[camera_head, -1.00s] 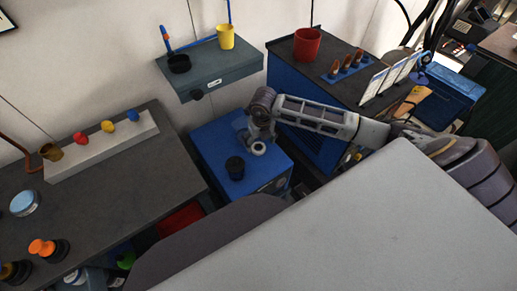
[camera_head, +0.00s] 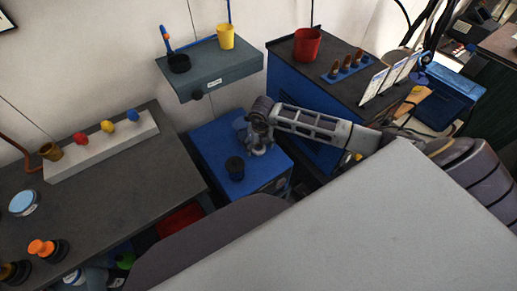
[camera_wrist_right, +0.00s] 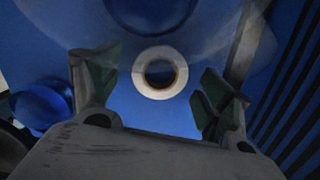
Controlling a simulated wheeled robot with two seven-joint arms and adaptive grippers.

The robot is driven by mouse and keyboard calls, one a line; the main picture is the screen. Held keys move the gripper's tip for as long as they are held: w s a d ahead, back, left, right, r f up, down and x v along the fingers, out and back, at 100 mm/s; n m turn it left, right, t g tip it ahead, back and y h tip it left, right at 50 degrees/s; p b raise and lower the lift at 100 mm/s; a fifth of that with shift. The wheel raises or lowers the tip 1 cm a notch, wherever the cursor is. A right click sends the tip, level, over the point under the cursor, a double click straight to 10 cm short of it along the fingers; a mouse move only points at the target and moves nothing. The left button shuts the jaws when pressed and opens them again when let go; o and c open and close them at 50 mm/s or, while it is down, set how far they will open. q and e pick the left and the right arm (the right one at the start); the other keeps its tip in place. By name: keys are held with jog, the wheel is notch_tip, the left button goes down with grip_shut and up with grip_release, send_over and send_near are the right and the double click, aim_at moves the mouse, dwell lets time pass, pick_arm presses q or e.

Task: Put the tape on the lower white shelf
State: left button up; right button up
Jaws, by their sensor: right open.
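The tape is a white roll (camera_wrist_right: 160,73) lying flat on the blue cabinet top. In the head view my right gripper (camera_head: 258,149) is over the right part of that top and hides the roll. In the right wrist view its two fingers are spread wide, with the tape between and a little beyond them, not gripped. I cannot make out a lower white shelf for certain. My left gripper is not in view.
A black cup (camera_head: 235,168) stands on the blue cabinet (camera_head: 212,145), left of the gripper. A grey wall shelf (camera_head: 215,72) with a yellow cup (camera_head: 226,37) hangs behind. A dark cabinet (camera_head: 340,85) stands to the right. A dark workbench (camera_head: 120,185) fills the left.

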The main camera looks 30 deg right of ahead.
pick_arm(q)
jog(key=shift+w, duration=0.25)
pick_arm(e)
jog(key=shift+f, duration=0.3)
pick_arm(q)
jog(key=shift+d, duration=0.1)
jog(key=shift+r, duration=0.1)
pick_arm(e)
jog(key=shift+c, duration=0.2)
jog(key=c, duration=1)
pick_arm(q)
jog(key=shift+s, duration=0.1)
pick_arm(e)
jog(key=shift+w+r, duration=0.1)
jog(key=shift+r, duration=0.1)
